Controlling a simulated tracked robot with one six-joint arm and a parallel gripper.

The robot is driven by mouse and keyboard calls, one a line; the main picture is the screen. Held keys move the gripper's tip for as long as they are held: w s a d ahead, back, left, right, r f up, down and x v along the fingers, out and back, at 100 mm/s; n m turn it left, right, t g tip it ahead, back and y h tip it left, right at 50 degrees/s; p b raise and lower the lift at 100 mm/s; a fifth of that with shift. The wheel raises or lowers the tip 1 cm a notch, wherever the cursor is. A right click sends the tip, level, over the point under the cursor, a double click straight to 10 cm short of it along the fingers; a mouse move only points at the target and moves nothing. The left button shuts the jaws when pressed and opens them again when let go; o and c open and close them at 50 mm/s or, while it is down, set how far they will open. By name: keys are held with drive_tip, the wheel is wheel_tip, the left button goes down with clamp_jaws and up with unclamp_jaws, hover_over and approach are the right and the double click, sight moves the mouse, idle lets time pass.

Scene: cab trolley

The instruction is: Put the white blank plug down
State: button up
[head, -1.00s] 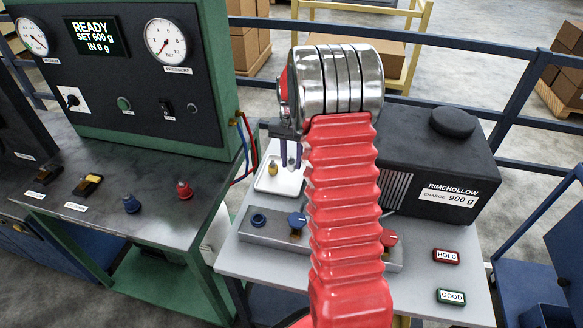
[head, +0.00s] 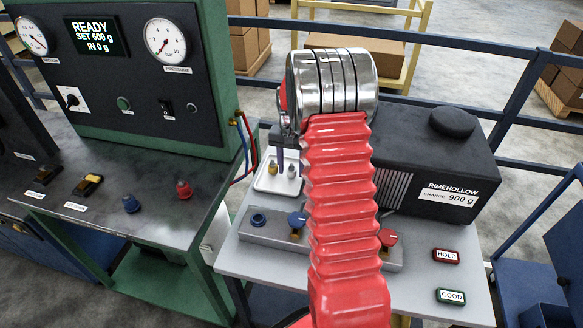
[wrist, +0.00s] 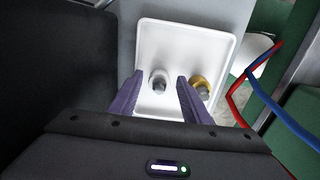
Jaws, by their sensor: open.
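The white blank plug (wrist: 159,82) stands in the white tray (wrist: 180,35), between the two purple fingers of my gripper (wrist: 157,78) in the wrist view. My gripper is open, with a gap on each side of the plug. In the head view the white plug (head: 292,171) shows in the tray (head: 273,186), just below the fingers (head: 291,160). My red arm hides part of the tray's right side there. A brass plug (wrist: 202,84) stands in the same tray, just right of the right finger in the wrist view.
A black Rimehollow box (head: 437,150) stands right of my arm. A grey valve block with a blue knob (head: 297,220) and red knob (head: 388,238) lies in front of the tray. Red and blue hoses (wrist: 262,75) hang beside the tray.

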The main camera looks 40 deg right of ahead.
sight(291, 166)
wheel_tip(291, 166, up, 12)
idle(0.7)
drive_tip(key=shift+r, duration=0.1)
idle(0.4)
drive_tip(key=s+a+r+n+t, duration=0.1)
drive_tip(key=s+a+r+n, duration=0.1)
drive_tip(key=s+a+r, duration=0.5)
drive_tip(key=s+a+r+n+t, duration=0.25)
drive_tip(key=a+r, duration=0.25)
drive_tip(key=a, duration=0.3)
drive_tip(key=s+a+n+t, duration=0.1)
drive_tip(key=s+a+n, duration=0.1)
drive_tip(key=s+a, duration=0.4)
drive_tip(key=s+a+f+n+t, duration=0.1)
drive_tip(key=s+a+n, duration=0.2)
drive_tip(key=s+a, duration=0.3)
drive_tip(key=s, duration=0.4)
drive_tip(key=shift+s, duration=0.35)
